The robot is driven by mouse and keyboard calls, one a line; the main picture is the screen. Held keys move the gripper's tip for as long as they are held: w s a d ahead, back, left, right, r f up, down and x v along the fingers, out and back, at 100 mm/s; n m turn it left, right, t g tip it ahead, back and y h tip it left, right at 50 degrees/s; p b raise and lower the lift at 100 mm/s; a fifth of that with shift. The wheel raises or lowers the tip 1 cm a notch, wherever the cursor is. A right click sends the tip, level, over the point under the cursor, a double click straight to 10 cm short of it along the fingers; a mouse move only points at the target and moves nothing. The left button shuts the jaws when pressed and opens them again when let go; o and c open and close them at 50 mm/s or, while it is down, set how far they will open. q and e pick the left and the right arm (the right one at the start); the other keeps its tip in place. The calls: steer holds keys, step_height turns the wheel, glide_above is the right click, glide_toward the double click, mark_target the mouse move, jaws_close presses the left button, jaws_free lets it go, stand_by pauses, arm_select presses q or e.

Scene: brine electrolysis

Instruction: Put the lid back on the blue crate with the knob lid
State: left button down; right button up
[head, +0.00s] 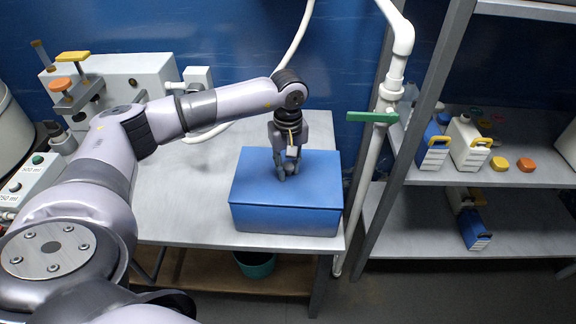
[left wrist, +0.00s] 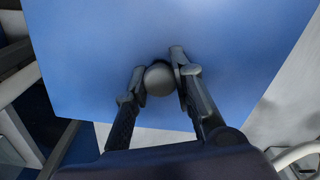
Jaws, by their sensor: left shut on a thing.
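The blue crate (head: 285,218) stands on the grey metal table, near its right front corner. Its blue lid (head: 317,172) lies on top of the crate and covers the opening in the head view. The lid also fills much of the left wrist view (left wrist: 100,45). A round grey knob (left wrist: 159,79) rises from the lid. My left gripper (head: 286,173) points down over the lid, with its fingers (left wrist: 159,80) on both sides of the knob, shut on it. In the head view the fingers hide the knob. My right gripper is not in view.
The grey table (head: 190,200) is clear left of the crate. A white pipe with a green valve handle (head: 372,117) stands close on the right. A shelf (head: 500,172) with bottles is further right. A machine (head: 125,80) stands at the back left.

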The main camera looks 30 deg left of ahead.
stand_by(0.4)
arm_select(q)
steer(key=c, duration=1.3)
jaws_free()
steer(key=shift+o, duration=0.3)
steer(key=o, duration=0.4)
steer(key=shift+r+p, duration=1.95)
steer(key=shift+r, duration=1.6)
